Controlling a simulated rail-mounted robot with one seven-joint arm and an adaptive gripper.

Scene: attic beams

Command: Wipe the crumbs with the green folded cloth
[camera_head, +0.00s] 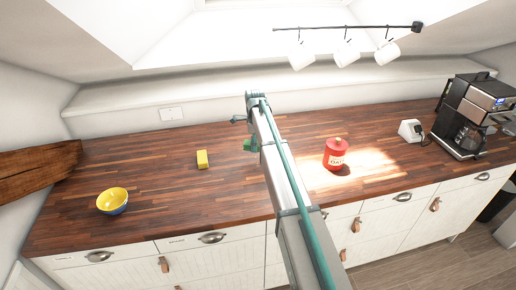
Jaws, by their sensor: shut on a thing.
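The green folded cloth (248,145) shows as a small patch beside my arm, over the middle of the wooden counter. My gripper (250,139) is shut on the cloth, though my arm and wrist hide most of it. I cannot tell whether the cloth touches the counter. The crumbs cannot be made out in this view; they may be too small or hidden behind my arm.
A yellow sponge (202,159) lies left of the cloth, and a yellow-and-blue bowl (112,201) stands at the front left. A red canister (335,154) stands to the right. A coffee machine (468,115) and a white appliance (410,130) stand far right. Mugs (344,53) hang above.

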